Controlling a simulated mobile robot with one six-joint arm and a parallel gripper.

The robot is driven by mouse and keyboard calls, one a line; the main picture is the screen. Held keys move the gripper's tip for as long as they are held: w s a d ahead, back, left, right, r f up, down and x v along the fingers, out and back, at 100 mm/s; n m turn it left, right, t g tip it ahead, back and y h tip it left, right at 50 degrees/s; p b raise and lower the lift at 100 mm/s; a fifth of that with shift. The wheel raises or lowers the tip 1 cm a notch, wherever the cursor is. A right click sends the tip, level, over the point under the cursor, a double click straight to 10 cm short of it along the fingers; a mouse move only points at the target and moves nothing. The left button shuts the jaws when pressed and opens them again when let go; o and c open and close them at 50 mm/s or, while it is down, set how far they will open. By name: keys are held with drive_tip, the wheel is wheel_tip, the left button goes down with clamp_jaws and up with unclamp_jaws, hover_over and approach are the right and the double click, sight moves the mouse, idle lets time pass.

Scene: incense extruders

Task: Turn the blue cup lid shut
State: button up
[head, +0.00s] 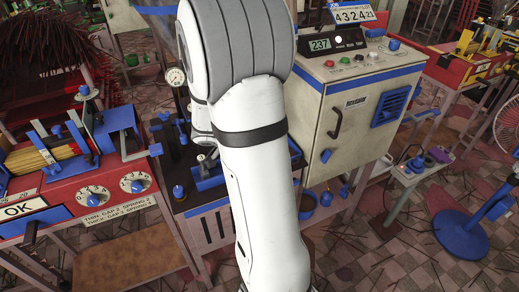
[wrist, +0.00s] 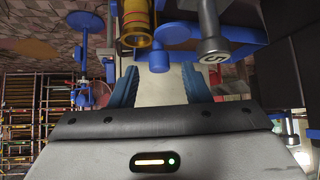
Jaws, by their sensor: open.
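I cannot tell for certain which blue part is the cup lid. In the wrist view, a short blue cylinder (wrist: 159,58) lies just beyond my gripper (wrist: 159,78), with a larger blue round part (wrist: 172,32) behind it. My gripper is open, its two blue fingers apart, with nothing visibly held between them. A brass cylinder (wrist: 136,24) stands to the left and a grey cylinder marked with a digit (wrist: 212,48) to the right.
A cream cabinet (head: 345,120) with a blue vent stands right of my arm. A red machine with dials (head: 110,190) stands left. A pressure gauge (head: 176,77) is close behind my arm. A blue fan base (head: 465,232) stands on the littered floor at right.

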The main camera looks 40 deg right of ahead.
drive_tip(key=shift+x, duration=1.7)
drive_tip(key=shift+c, duration=0.2)
drive_tip(key=shift+a, duration=0.1)
clamp_jaws()
